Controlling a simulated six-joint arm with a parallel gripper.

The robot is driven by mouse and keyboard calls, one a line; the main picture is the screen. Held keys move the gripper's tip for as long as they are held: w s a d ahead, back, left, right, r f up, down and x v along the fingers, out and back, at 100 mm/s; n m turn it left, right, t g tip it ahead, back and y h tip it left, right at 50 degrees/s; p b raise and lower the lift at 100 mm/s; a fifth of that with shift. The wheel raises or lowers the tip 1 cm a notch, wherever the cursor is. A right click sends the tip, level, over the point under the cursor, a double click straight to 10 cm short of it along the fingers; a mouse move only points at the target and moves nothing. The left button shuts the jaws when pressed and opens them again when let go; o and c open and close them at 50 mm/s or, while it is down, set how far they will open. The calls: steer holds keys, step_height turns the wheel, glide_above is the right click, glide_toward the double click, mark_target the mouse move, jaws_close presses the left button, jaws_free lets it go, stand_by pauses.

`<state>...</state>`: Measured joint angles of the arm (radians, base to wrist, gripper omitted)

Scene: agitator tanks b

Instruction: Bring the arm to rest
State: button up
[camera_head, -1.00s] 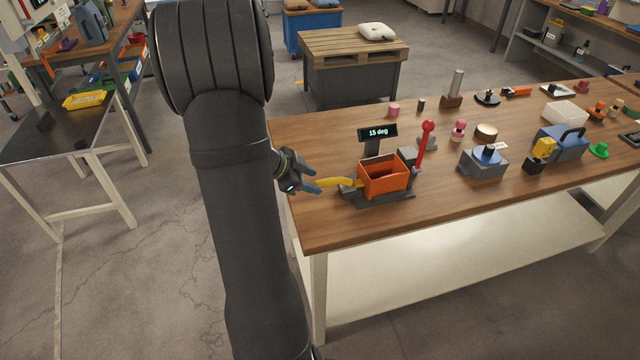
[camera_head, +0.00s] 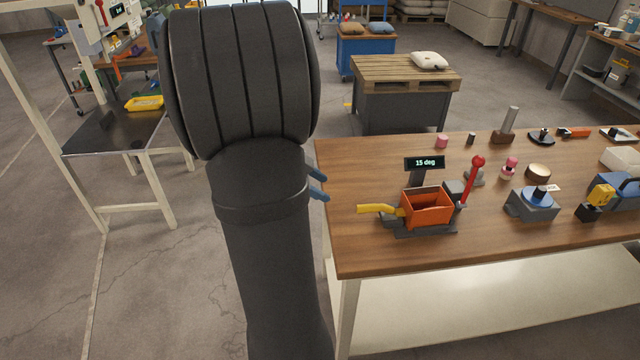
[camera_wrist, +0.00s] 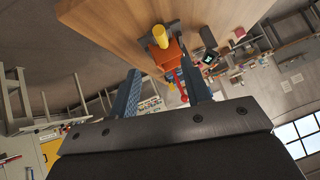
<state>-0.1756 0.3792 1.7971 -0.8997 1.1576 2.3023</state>
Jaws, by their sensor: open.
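My gripper (camera_head: 318,187) shows only as two blue fingertips past the right side of my dark arm, just left of the table's left end. In the wrist view my gripper (camera_wrist: 162,95) has its two blue fingers spread apart with nothing between them touching. The orange tilting box (camera_head: 428,207) with a yellow handle (camera_head: 375,209) stands on the wooden table (camera_head: 370,250), clear of my gripper. Its display (camera_head: 425,163) reads 15 deg. The box also shows beyond the fingers in the wrist view (camera_wrist: 168,56). My arm hides most of the gripper in the head view.
A red-knobbed lever (camera_head: 472,175) stands right of the orange box. A blue-topped grey device (camera_head: 533,204) and several small parts are farther right. A pallet-topped stand (camera_head: 405,75) is behind, a dark side table (camera_head: 115,132) at left. Floor between the tables is open.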

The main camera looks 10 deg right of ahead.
mark_target(357, 206)
steer(key=shift+f, duration=0.1)
steer(key=x, duration=1.7)
steer(key=shift+s+d, duration=0.1)
steer(key=shift+d, duration=0.05)
